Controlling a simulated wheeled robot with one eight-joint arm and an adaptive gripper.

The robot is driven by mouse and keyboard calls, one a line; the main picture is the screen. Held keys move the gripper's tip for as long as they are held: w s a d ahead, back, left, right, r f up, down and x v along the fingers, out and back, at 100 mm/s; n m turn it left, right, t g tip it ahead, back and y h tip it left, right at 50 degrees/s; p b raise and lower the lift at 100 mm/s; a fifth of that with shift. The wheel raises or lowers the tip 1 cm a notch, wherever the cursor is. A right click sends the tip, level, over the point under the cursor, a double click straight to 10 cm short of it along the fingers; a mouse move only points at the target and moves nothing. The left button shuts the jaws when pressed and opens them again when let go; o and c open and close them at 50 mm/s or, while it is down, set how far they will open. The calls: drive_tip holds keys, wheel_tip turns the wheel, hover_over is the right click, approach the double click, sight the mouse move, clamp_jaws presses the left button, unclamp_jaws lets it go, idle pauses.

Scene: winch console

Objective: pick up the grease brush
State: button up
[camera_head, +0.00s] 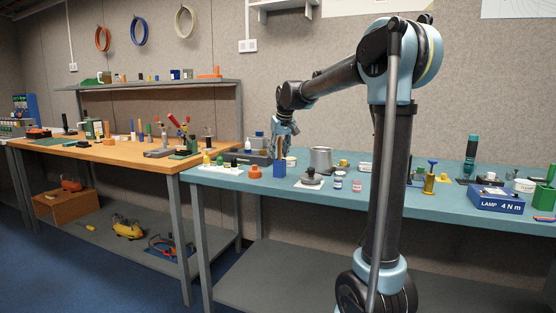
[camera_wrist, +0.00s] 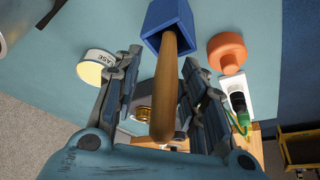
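The grease brush shows in the wrist view as a long brown wooden handle (camera_wrist: 165,95), standing up out of a blue square holder (camera_wrist: 168,18). Its bristle end is hidden inside the holder. My gripper (camera_wrist: 162,62) is open, with one finger on each side of the handle; the right finger looks closer to it. A cream-lidded tin (camera_wrist: 92,68) with lettering ending in "EASE" stands left of the holder.
An orange round part (camera_wrist: 227,52) sits just right of the holder, with small bottles (camera_wrist: 240,108) near it. In the head view a metal pot (camera_head: 320,160) stands to the right on the teal bench (camera_head: 235,178). A wooden-topped bench (camera_head: 120,153) adjoins on the left.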

clamp_jaws()
wheel_tip(320, 180, up, 10)
idle(0.8)
